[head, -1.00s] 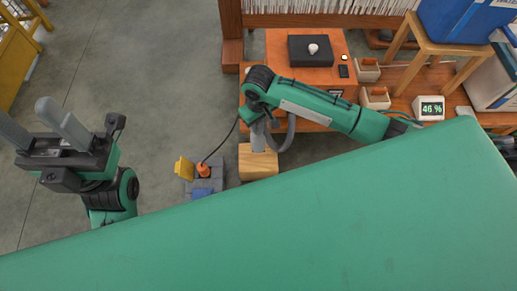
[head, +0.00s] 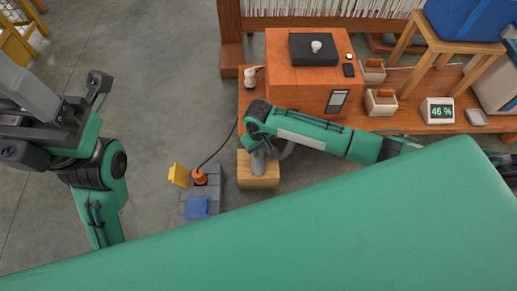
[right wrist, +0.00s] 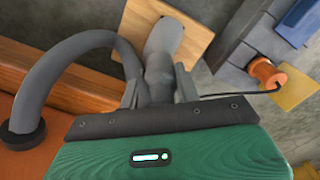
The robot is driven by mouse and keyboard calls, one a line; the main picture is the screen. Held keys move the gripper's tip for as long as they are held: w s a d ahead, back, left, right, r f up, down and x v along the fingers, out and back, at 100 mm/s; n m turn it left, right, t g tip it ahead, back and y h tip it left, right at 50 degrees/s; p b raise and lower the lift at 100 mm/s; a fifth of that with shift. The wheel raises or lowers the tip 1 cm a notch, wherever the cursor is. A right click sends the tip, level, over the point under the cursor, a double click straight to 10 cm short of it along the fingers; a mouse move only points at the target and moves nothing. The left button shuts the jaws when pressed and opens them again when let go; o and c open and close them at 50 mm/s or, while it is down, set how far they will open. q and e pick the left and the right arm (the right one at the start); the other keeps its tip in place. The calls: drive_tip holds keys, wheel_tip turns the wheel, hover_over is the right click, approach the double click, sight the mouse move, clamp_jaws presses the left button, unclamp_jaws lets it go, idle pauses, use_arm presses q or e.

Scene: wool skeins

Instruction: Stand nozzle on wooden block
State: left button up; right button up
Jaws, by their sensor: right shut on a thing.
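The grey nozzle (head: 257,160) is in my right gripper (right wrist: 160,92), between its fingers, with a grey bent hose (right wrist: 70,45) running from it. The wooden block (head: 259,182) is pale and square-edged. In the right wrist view the nozzle (right wrist: 163,42) reaches over the wooden block (right wrist: 194,40). I cannot tell whether it touches the top. In the head view my right arm hides most of the nozzle and its gripper. My left gripper (head: 18,88) is at the left edge, partly cut off, with its fingers apart, far from the block.
Grey blocks (head: 187,208) with an orange spool-like piece (head: 199,177), a yellow plate (head: 178,175) and a blue piece (head: 197,207) stand left of the wooden block. An orange cabinet (head: 290,85) and a low wooden bench (head: 400,118) stand behind.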

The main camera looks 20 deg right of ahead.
idle(0.3)
drive_tip(key=o, duration=0.9)
drive_tip(key=shift+f, duration=0.1)
drive_tip(key=shift+o, duration=0.2)
